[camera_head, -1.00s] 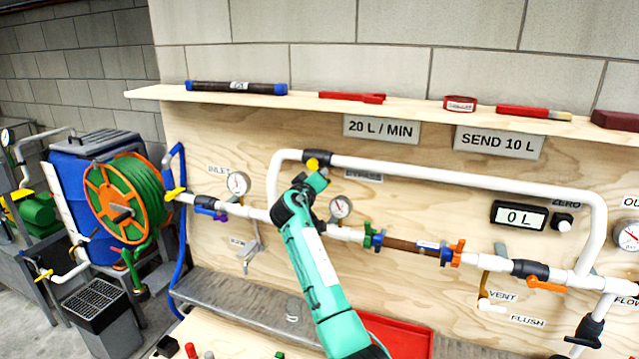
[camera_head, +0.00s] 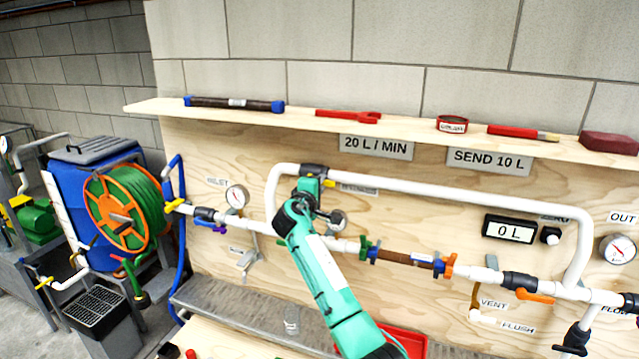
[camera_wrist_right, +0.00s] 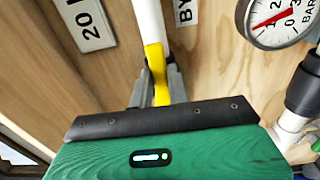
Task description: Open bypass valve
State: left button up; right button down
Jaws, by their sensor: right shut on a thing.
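The bypass valve (camera_head: 313,169) is a black body on the upper white pipe, above the BYPASS label (camera_head: 358,189). In the wrist view the yellow handle (camera_wrist_right: 155,70) sits between the grey fingertips (camera_wrist_right: 158,92) of my right gripper, roughly in line with the white pipe (camera_wrist_right: 148,22). The right gripper is shut on this handle. The left gripper is not in view.
The lower pipe carries a brown filter section (camera_head: 395,256) and an orange-handled valve (camera_head: 535,297). A shelf (camera_head: 290,118) with tools runs above. A display (camera_head: 510,229) reads 0 L.

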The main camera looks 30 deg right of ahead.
jog(key=shift+r+n, duration=0.15)
jog(key=shift+n, duration=0.15)
jog(key=c, duration=1.3)
grip_release()
jog(key=shift+c, duration=0.2)
jog(key=b+v, duration=0.5)
jog(key=v, duration=0.8)
jog(key=shift+s+a, duration=0.25)
